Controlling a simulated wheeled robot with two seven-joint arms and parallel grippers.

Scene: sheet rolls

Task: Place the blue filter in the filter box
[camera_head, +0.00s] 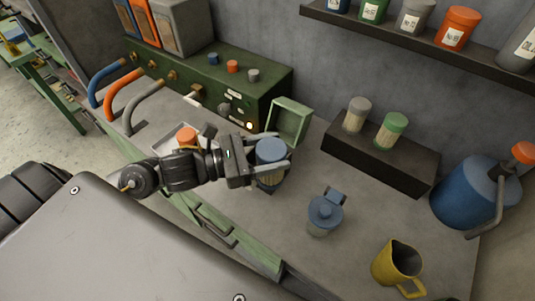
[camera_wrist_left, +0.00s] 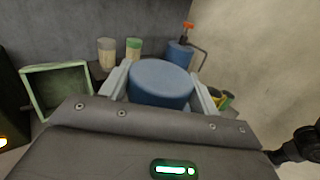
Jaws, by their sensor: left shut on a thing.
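The blue filter (camera_head: 271,150) has a blue cap and a pale body. My left gripper (camera_head: 273,151) is shut on it, one finger on each side, above the worktop. The blue cap (camera_wrist_left: 160,82) also fills the space between the fingers in the left wrist view; its lower part is hidden there. A dark box (camera_head: 380,160) stands against the wall, with a grey-capped filter (camera_head: 357,115) and a green-capped filter (camera_head: 391,131) upright in or on it. An open green box (camera_head: 289,121) stands just behind the held filter. My right gripper is not in view.
A blue-lidded pot (camera_head: 324,214) stands right of the held filter. A yellow jug (camera_head: 397,264) and a large blue can (camera_head: 472,193) stand further right. A green control unit (camera_head: 203,84) is at the left.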

